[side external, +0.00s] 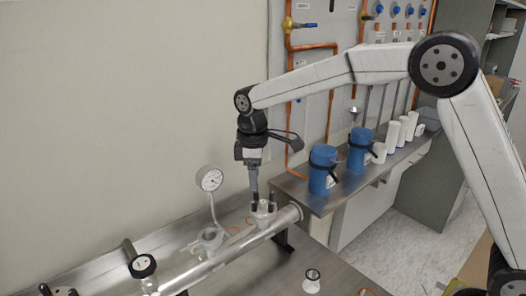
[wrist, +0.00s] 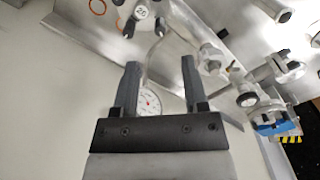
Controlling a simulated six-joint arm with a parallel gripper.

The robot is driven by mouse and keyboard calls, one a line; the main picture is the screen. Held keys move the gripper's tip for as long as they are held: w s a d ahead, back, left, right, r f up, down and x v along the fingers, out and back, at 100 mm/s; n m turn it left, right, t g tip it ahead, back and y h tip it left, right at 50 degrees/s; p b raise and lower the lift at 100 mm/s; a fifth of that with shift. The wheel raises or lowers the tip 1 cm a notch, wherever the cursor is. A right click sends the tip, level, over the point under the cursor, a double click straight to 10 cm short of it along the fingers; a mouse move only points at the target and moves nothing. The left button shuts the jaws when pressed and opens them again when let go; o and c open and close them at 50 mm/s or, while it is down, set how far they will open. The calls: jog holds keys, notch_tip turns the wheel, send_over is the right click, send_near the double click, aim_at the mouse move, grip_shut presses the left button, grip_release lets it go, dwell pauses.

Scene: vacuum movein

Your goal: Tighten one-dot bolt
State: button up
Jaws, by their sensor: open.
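My gripper (side external: 254,188) points down just above a white fitting (side external: 263,210) near the right end of a metal tube (side external: 235,250). In the wrist view its two dark fingers (wrist: 158,66) are apart with nothing gripped between them. I cannot tell whether the fingertips touch the fitting. I cannot make out a one-dot mark on any bolt. A round white cap with dark marks (wrist: 141,12) shows at the top of the wrist view, with dark knobs beside it. A dial gauge (side external: 211,179) stands left of my gripper; it also shows behind the fingers in the wrist view (wrist: 149,103).
A black-rimmed knob (side external: 142,266) sits at the tube's left end. A small white fitting (side external: 312,281) stands on the steel bench at front. Blue bottles (side external: 322,168) and white cups (side external: 393,134) line a shelf at right. Orange rings lie on the bench (wrist: 97,6).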

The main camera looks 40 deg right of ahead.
aim_at(254, 202)
jog(key=a+n+h, duration=0.1)
jog(key=n, duration=0.3)
jog(key=a+n+h, duration=0.1)
jog(key=n, duration=0.3)
jog(key=a+n+t+h, duration=0.1)
jog(key=n+h, duration=0.1)
jog(key=n, duration=0.1)
jog(key=shift+s+a+f+n, duration=0.15)
jog(key=shift+s+f+n, duration=0.15)
jog(key=shift+s+n, duration=0.1)
jog(key=shift+x, duration=3.9)
jog(key=shift+r, duration=0.1)
grip_shut()
